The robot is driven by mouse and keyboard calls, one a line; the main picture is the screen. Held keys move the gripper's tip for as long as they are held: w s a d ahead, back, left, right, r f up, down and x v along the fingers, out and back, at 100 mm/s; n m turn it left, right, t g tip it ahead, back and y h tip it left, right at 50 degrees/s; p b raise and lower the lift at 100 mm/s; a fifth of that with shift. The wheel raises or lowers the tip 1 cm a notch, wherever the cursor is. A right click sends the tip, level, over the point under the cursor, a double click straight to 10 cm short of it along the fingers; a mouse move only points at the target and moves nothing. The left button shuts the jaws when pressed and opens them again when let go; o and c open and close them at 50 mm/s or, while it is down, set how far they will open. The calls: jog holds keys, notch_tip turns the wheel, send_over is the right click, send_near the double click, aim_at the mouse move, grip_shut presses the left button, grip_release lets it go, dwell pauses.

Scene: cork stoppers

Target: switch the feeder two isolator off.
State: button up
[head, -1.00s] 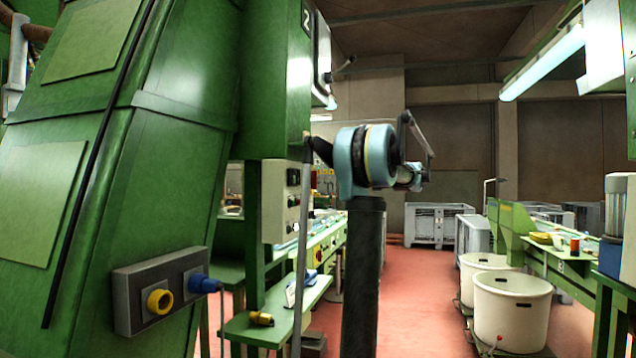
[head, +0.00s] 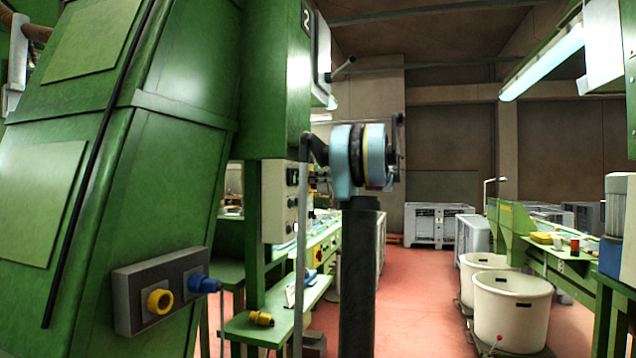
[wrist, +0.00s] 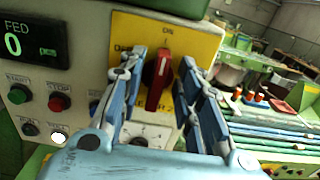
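In the wrist view a red rotary handle (wrist: 158,82) stands out from a yellow plate (wrist: 185,38) on a cream control panel. The handle is close to upright in the picture, leaning slightly. My gripper (wrist: 160,62) is open, with one blue finger on each side of the handle. A gap shows on both sides, so the fingers do not visibly grip it. The fingers cover parts of the plate's lettering, so I cannot read the handle's position from it. In the head view my arm hides the gripper and the handle. A green cabinet (head: 275,80) there carries the number 2.
A display (wrist: 32,42) reading "FED 0" and several push buttons (wrist: 60,101) sit left of the handle. In the head view a grey box with a lever (head: 343,68) is on the cabinet's side. White tubs (head: 512,315) stand right; red floor (head: 415,300) is clear between.

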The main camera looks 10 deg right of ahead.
grip_shut()
jog(key=shift+s+a+f+n, duration=0.1)
jog(key=shift+s+f+n, duration=0.1)
jog(key=shift+n, duration=2.8)
jog(key=shift+s+a+f+n, duration=0.15)
jog(key=shift+f+n, duration=0.1)
jog(key=shift+n, duration=2.75)
jog(key=shift+s+f+n, duration=0.15)
jog(key=shift+f+n, duration=0.05)
jog(key=shift+n, duration=2.8)
